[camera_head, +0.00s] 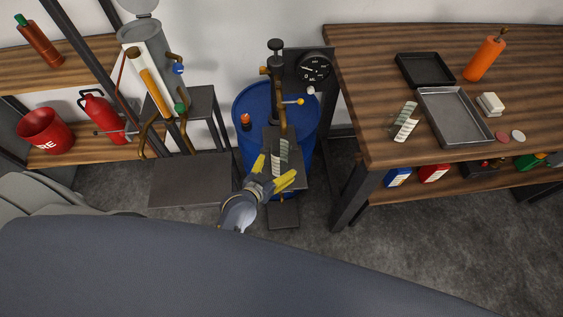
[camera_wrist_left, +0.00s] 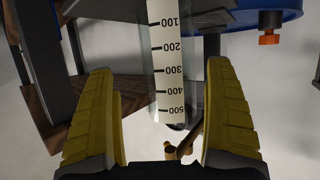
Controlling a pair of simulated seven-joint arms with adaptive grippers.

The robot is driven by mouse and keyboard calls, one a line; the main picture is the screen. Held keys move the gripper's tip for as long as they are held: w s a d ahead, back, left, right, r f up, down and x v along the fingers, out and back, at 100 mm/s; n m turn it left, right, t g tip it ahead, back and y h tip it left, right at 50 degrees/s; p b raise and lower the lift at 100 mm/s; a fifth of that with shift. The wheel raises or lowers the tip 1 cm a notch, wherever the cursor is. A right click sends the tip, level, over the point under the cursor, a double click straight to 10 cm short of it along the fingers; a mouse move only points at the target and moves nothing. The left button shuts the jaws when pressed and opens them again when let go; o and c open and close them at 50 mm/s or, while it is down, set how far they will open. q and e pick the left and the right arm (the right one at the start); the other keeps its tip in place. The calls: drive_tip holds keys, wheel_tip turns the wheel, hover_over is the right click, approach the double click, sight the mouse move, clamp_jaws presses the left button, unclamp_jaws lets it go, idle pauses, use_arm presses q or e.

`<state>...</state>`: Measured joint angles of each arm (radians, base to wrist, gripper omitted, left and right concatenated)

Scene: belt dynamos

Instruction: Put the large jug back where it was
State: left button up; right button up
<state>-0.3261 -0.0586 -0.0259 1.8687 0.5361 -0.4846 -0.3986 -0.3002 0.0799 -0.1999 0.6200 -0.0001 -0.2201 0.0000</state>
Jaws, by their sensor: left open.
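A clear jug with a white numbered scale (camera_head: 281,150) stands on the dark plate of the pump stand, under its spout; I take it for the large jug. It also shows in the left wrist view (camera_wrist_left: 168,55), with marks from 100 to 500. My left gripper (camera_head: 279,164) is open, its yellow fingers on either side of the jug. In the left wrist view the gripper (camera_wrist_left: 160,70) has gaps beside the jug, with no clear contact. Another clear scaled vessel (camera_head: 404,124) stands on the wooden bench. My right gripper is not in view.
A blue drum (camera_head: 244,100) stands behind the pump stand, with a round gauge (camera_head: 315,66) above right. The wooden bench (camera_head: 365,65) holds a grey tray (camera_head: 455,115), a black tray (camera_head: 424,69) and an orange bottle (camera_head: 484,60). A tall cylinder apparatus (camera_head: 132,36) stands left.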

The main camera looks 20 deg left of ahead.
use_arm(q)
drive_tip(key=v, duration=0.7)
drive_tip(key=s+f+g+y, duration=0.1)
drive_tip(key=s+f+g, duration=0.2)
drive_tip(key=s+f, duration=0.85)
drive_tip(key=s+f+g, duration=0.2)
drive_tip(key=f+g, duration=0.1)
drive_tip(key=f, duration=1.7)
drive_tip(key=s+a+f+g, duration=0.2)
drive_tip(key=s+f, duration=0.3)
drive_tip(key=s, duration=0.3)
drive_tip(key=s+a+f+m+g+y, duration=0.1)
drive_tip(key=s+a+f+g, duration=0.1)
drive_tip(key=s+f, duration=0.3)
drive_tip(key=s+a+f+g, duration=0.1)
drive_tip(key=s+a+f, duration=0.3)
drive_tip(key=s, duration=0.7)
drive_tip(key=shift+f+g+y, duration=0.4)
